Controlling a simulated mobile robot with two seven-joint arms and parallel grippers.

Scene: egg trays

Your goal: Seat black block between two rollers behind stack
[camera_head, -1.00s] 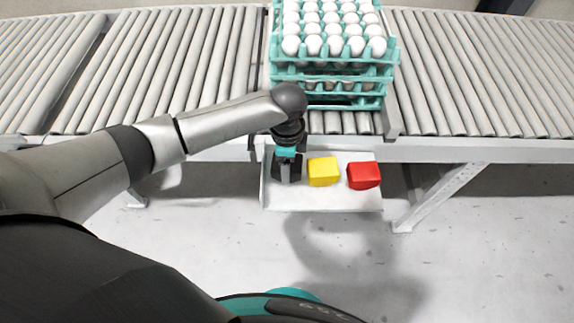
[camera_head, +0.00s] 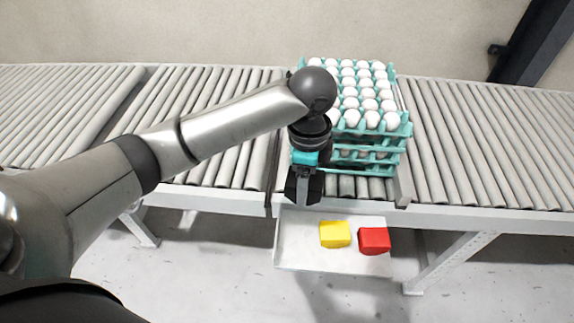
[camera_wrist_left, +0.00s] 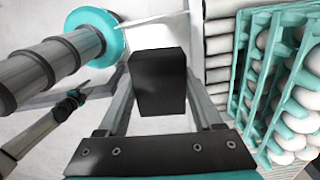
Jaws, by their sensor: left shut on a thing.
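My left gripper (camera_head: 304,194) is shut on the black block (camera_wrist_left: 158,80) and holds it in the air. In the head view, gripper and block hang over the conveyor's front edge, at the left front of the egg tray stack; there the block is hard to tell from the dark fingers. The stack of teal trays (camera_head: 398,131) with white eggs stands on the rollers (camera_head: 225,115); it also shows at the right of the left wrist view (camera_wrist_left: 240,85). My arm hides part of its left side and the rollers behind it.
A white shelf (camera_head: 298,246) below the conveyor's front edge carries a yellow block (camera_head: 335,235) and a red block (camera_head: 374,240). Bare rollers lie left and right of the stack.

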